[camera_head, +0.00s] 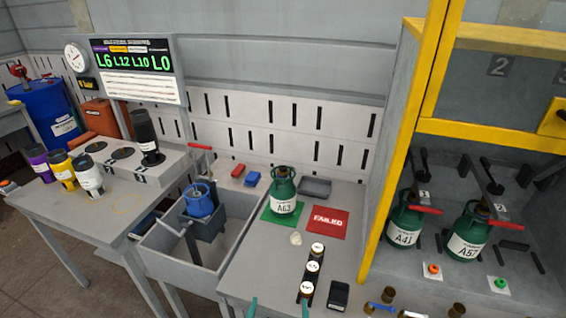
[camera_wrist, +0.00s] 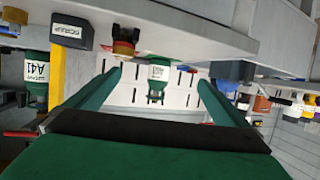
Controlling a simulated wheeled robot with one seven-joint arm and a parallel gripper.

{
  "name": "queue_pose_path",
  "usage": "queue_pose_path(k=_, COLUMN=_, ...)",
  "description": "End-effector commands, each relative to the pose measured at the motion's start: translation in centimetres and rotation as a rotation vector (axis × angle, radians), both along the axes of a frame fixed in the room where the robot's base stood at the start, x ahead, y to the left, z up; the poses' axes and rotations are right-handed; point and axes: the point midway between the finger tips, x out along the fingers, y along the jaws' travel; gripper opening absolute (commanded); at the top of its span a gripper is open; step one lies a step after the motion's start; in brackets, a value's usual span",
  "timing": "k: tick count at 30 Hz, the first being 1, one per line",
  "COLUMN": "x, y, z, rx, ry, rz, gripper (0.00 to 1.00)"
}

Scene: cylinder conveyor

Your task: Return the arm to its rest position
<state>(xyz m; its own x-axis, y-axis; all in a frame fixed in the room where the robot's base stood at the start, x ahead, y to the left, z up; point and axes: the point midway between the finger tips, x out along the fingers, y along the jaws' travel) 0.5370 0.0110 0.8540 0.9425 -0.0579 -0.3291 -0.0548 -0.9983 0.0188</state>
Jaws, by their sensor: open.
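My gripper (camera_wrist: 160,82) shows in the wrist view as two green fingers spread wide apart, with nothing held between them. In the head view only its two teal fingertips (camera_head: 279,308) rise at the bottom edge, in front of the workbench (camera_head: 257,252). The rest of my arm is hidden there. The wrist view looks upside down. A green cylinder (camera_wrist: 157,75) appears beyond the gap between the fingers, apart from them. In the head view the green cylinder labelled A63 (camera_head: 283,195) stands upright on a green mat (camera_head: 272,214).
A red FAILED mat (camera_head: 327,222), a black strip (camera_head: 300,290) with round white-topped pieces and a small black box (camera_head: 339,295) lie on the bench. A sink (camera_head: 165,247) is left. A yellow-framed cabinet (camera_head: 405,130) with cylinders A41 (camera_head: 403,228) and A57 (camera_head: 467,240) bounds the right.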

Motion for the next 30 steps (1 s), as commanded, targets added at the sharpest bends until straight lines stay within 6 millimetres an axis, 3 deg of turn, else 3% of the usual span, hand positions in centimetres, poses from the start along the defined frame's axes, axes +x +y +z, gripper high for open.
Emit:
queue_pose_path(k=6, x=-6.0, y=-0.3, z=-2.5, rx=-0.007, ry=-0.003, rz=0.036, gripper=1.00)
queue_pose_path(k=15, x=-15.2, y=-0.4, z=-3.6, rx=-0.003, ry=-0.031, rz=0.073, gripper=1.00)
queue_pose_path(k=24, x=-24.1, y=-0.7, z=-1.9, rx=0.008, ry=-0.064, rz=0.077, gripper=1.00)
queue_pose_path(k=30, x=-28.6, y=-1.0, z=0.1, rx=0.012, ry=-0.086, rz=0.065, gripper=1.00)
